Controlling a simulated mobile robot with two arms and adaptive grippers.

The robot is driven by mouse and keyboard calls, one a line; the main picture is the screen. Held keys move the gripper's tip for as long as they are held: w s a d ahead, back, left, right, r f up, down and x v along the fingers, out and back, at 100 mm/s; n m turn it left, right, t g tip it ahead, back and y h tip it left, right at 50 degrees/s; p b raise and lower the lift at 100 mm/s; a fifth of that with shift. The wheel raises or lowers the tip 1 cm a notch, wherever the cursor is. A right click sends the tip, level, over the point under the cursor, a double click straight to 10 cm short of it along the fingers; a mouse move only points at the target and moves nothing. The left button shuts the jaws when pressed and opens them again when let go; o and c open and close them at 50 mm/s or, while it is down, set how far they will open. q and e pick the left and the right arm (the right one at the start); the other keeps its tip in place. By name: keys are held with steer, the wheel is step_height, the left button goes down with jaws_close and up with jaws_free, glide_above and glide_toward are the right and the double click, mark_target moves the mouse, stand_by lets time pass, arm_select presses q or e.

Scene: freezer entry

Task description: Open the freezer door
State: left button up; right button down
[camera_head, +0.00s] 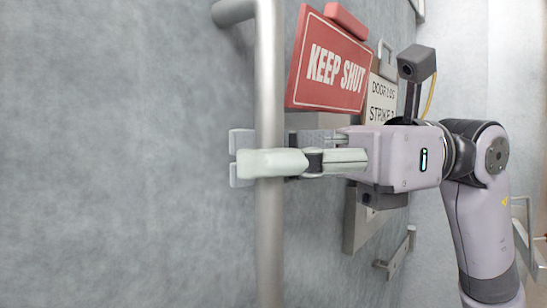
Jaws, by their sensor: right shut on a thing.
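The freezer door (120,160) is a large grey mottled panel filling the left of the head view. A long round metal bar handle (270,90) runs up and down the picture in front of it, with a bent mount at the top. My right gripper (258,165) reaches in from the right and is shut on the bar handle, fingers around it. The gripper hides a short stretch of the bar. I cannot tell whether the door stands ajar. My left gripper is not in view.
A red "KEEP SHUT" sign (334,65) and a white door sign (381,97) sit just right of the bar, close to my right gripper. A metal bracket (397,254) is at lower right. A pale wall or floor area lies at far right.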

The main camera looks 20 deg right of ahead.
steer(key=shift+d+r, duration=0.15)
steer(key=shift+r, duration=0.2)
steer(key=c, duration=1.5)
jaws_free()
steer(key=shift+f, duration=0.2)
steer(key=d, duration=0.8)
steer(key=s+d, duration=0.1)
steer(key=d, duration=0.2)
steer(key=shift+d, duration=0.4)
